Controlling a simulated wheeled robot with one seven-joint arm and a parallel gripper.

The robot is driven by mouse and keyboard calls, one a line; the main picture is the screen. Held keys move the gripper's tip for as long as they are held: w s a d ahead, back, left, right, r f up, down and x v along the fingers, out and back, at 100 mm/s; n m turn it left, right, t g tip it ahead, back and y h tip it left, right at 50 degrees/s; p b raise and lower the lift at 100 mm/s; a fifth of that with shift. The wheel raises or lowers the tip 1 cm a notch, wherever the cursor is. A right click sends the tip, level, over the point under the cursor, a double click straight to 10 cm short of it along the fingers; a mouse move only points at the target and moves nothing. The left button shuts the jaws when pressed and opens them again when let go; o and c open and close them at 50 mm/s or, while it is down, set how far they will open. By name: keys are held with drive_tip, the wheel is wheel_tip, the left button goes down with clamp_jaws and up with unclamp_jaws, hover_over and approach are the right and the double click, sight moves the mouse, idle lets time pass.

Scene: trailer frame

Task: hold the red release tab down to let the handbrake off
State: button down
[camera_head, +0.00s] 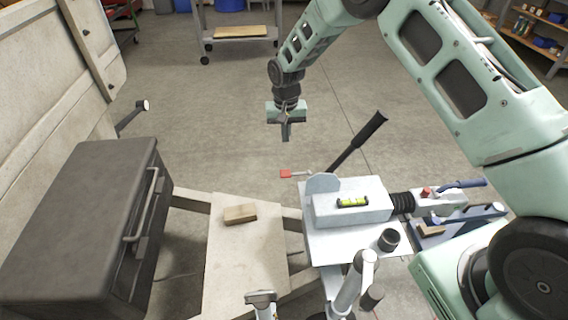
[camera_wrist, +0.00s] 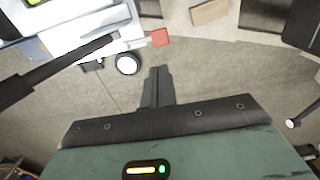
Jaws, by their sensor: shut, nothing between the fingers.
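The red release tab (camera_head: 286,174) sticks out on a thin rod to the left of the handbrake base. It also shows in the wrist view (camera_wrist: 159,38), near the top middle. The black handbrake lever (camera_head: 358,143) slopes up to the right from the coupling housing; in the wrist view the lever (camera_wrist: 62,62) runs from the left edge towards the tab. My gripper (camera_head: 286,138) points down above and behind the tab, apart from it. Its fingers (camera_wrist: 157,72) are shut with nothing between them, and lie a little below the tab in the wrist view.
A grey housing with a spirit level (camera_head: 353,202) sits on the pale drawbar plate. A wooden block (camera_head: 240,214) lies on the board to the left. A dark toolbox (camera_head: 75,215) stands at far left. The floor behind the tab is clear.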

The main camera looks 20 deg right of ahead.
sight(284, 172)
wheel_tip(284, 172, down, 14)
drive_tip(key=shift+p, duration=0.45)
drive_tip(key=shift+f, duration=0.1)
drive_tip(key=b, duration=0.1)
drive_tip(key=f+h+b, duration=0.1)
drive_tip(key=shift+a+f+b, duration=0.1)
drive_tip(key=shift+a+b, duration=0.15)
drive_tip(key=shift+b, duration=0.05)
drive_tip(key=f+h+b, duration=0.1)
drive_tip(key=b, duration=0.2)
drive_tip(key=shift+a+f, duration=0.1)
drive_tip(key=shift+r+p, duration=0.3)
drive_tip(key=shift+r, duration=0.1)
drive_tip(key=shift+r+p, duration=0.4)
drive_tip(key=shift+r, duration=0.3)
